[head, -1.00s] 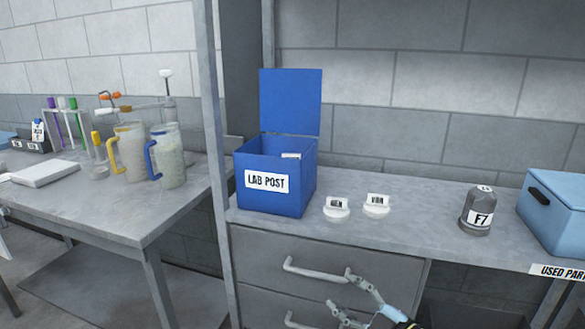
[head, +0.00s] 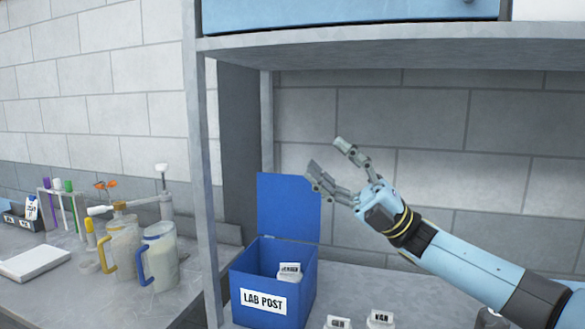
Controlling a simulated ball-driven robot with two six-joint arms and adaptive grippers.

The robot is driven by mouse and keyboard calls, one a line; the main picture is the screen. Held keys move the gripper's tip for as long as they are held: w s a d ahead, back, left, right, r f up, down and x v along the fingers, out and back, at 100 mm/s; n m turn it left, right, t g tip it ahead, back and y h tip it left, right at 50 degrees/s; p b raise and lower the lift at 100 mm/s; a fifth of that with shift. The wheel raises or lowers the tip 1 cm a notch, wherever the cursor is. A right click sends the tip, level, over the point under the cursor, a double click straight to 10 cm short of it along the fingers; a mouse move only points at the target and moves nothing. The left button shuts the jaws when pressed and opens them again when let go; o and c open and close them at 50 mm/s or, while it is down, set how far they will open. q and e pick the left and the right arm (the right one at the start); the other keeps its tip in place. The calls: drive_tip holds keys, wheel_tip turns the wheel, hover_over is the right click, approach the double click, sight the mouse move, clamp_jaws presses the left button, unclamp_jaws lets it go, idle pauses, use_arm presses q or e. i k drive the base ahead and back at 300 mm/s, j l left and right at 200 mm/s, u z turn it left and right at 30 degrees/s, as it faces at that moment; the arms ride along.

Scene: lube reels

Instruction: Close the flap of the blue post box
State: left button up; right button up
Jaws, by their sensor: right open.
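The blue post box (head: 250,283) stands on the bench, with a white LAB POST label on its front. Its flap (head: 288,212) stands upright at the back edge, so the box is open. A white tag (head: 290,271) shows inside the box. My left gripper is not in view.
Two small white tag holders (head: 380,319) stand on the bench right of the box. A grey shelf post (head: 203,180) rises left of it, and a shelf (head: 400,45) runs overhead. Jugs (head: 158,255) and test tubes (head: 60,205) stand on the left table.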

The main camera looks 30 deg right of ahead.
sight(288, 207)
drive_tip(key=i+l, duration=1)
